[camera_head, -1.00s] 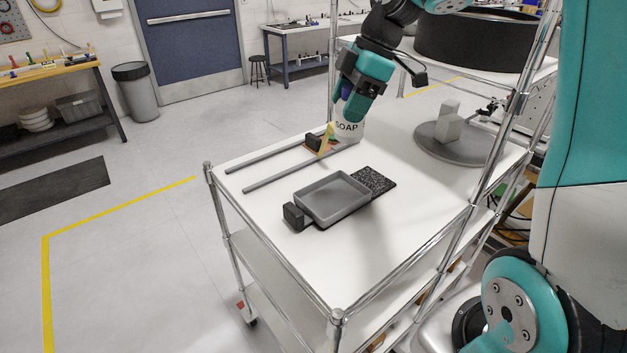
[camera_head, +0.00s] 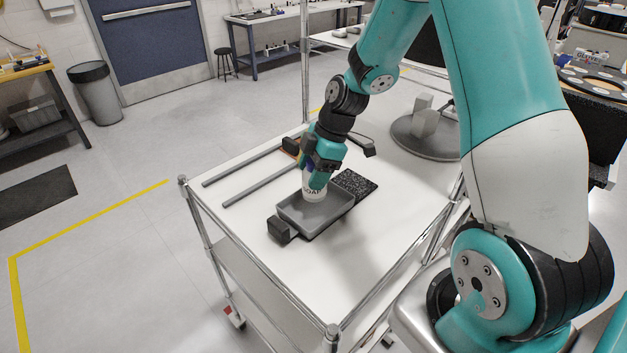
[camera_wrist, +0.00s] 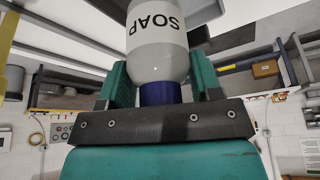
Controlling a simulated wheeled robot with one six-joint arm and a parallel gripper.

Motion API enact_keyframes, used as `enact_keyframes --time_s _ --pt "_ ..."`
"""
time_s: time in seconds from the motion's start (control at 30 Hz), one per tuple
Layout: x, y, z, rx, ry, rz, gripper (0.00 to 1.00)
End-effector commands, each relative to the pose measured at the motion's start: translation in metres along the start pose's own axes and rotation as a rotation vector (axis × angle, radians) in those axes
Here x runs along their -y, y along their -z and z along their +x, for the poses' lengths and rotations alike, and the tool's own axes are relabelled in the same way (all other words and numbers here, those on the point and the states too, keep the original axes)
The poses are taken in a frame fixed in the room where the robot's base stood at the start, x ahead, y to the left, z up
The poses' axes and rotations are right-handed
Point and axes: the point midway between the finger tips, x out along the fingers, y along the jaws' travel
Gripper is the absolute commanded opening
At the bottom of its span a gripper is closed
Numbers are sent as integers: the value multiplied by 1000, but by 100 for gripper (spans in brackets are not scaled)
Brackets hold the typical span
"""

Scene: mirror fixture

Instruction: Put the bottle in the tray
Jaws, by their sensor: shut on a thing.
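The white soap bottle (camera_head: 314,190) with a dark blue cap is in my gripper (camera_head: 318,176), over the grey tray (camera_head: 297,222) on the white cart top. In the wrist view the bottle (camera_wrist: 157,45) sits between the two teal fingers of my gripper (camera_wrist: 160,92), which are shut around its blue cap (camera_wrist: 159,92). The bottle's lower end is at or inside the tray's outline. I cannot tell whether it touches the tray floor. My gripper hides the bottle's top in the head view.
A black block (camera_head: 279,229) stands at the tray's near left end and a speckled dark pad (camera_head: 356,184) at its far right. Two grey rails (camera_head: 255,185) lie behind the tray. A round grey turntable (camera_head: 428,140) with a grey block is further back. Cart posts rise at the corners.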

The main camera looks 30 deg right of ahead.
Motion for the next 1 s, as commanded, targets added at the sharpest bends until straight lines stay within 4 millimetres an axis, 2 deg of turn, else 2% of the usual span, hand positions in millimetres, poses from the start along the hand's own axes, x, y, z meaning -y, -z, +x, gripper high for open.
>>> enact_keyframes --time_s 0.33,0.73,0.77,0.83,0.87,1.0 --pt "0 -16 35 -1 0 2 32" --pt "0 -19 43 0 -2 1 32" --pt "0 -19 42 0 -2 2 65" --pt "0 -18 41 0 -2 2 82" --pt "0 -18 41 0 -2 2 84" --pt "0 -18 41 0 -2 2 84"
